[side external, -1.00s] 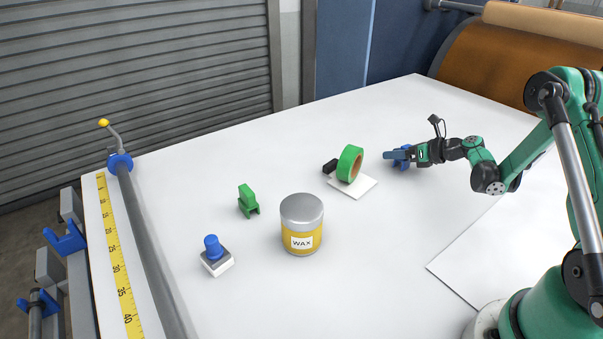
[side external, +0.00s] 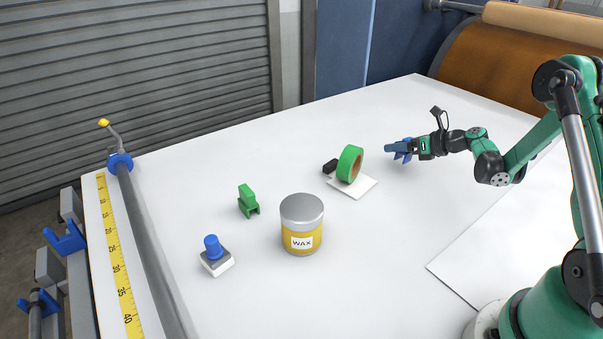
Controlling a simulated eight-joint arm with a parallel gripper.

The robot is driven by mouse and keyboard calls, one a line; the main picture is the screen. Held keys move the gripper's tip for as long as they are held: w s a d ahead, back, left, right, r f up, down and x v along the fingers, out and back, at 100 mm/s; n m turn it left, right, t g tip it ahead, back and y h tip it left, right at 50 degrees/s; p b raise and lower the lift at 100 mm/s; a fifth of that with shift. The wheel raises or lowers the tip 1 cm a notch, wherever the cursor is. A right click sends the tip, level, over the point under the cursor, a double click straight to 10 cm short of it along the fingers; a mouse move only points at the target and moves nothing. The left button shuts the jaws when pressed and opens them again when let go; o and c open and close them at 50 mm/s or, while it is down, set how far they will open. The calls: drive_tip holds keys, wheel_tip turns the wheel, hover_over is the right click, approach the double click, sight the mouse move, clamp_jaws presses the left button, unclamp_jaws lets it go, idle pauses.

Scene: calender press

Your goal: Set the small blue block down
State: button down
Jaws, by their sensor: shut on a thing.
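The small blue block (side external: 407,158) is at my gripper's fingertips, toward the back right of the white table (side external: 370,265). My gripper (side external: 401,148) is shut on it, with the fingers pointing left. The fingers partly cover the block. The block appears a little above the table, but the exact gap is hard to tell from this view.
Left of my gripper, a green tape roll (side external: 350,164) stands by a white card (side external: 362,190) and a black block (side external: 330,166).

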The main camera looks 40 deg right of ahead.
wheel_tip(320, 180, up, 17)
drive_tip(key=w+a+n+g+y, duration=0.25)
drive_tip(key=a+n+y, duration=0.2)
drive_tip(key=a, duration=0.85)
drive_tip(key=n+g+y, duration=0.4)
drive_tip(key=n+g, duration=1.1)
drive_tip(key=n, duration=0.3)
hover_over(228, 333)
drive_tip(key=s, duration=0.1)
drive_tip(key=shift+t, duration=0.25)
drive_tip(key=f, duration=1.9)
drive_tip(key=shift+s, duration=0.25)
drive_tip(key=shift+f, duration=0.1)
drive_tip(key=shift+c, duration=1.3)
unclamp_jaws()
drive_tip(key=shift+f, duration=0.1)
